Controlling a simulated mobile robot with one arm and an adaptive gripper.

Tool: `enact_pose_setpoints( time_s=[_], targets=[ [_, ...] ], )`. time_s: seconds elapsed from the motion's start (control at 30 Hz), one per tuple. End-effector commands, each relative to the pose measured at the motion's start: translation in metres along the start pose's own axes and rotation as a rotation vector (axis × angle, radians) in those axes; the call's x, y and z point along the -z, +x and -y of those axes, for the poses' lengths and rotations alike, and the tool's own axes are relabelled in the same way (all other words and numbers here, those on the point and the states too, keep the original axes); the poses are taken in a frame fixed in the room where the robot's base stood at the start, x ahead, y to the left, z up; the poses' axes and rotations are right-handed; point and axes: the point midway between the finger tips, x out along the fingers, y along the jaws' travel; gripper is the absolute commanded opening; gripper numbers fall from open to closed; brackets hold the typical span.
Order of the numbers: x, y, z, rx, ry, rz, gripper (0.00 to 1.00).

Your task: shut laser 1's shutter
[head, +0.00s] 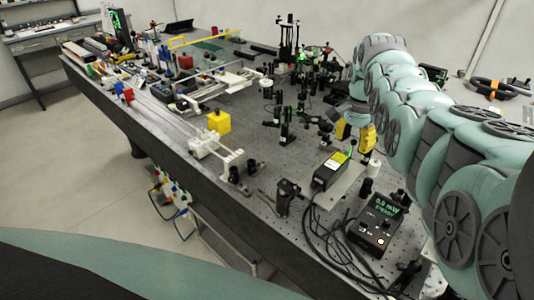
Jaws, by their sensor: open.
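A black box with a yellow label (332,172), which looks like a laser head, sits on the right part of the bench. I cannot read a number on it, and cannot make out a shutter or its position. My arm comes in from the right and bends down over the bench. My gripper (355,136) appears at its end, just behind the black box, with two yellow finger parts apart and nothing visible between them. I cannot tell whether it touches anything.
A meter with a lit green display (378,222) stands at the near right, with loose black cables (320,238) beside it. Optics mounts (286,128) crowd the middle. A yellow cube (219,122) stands near rails.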

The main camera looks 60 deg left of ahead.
Motion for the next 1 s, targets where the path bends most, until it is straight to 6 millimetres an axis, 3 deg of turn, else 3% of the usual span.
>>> enact_pose_setpoints(
  time_s=[0.37,1.0],
  targets=[
    [0.002,-0.085,0.001,0.007,0.002,-0.007,0.45],
    [0.0,-0.104,0.0,0.001,0.0,0.0,0.45]
  ],
)
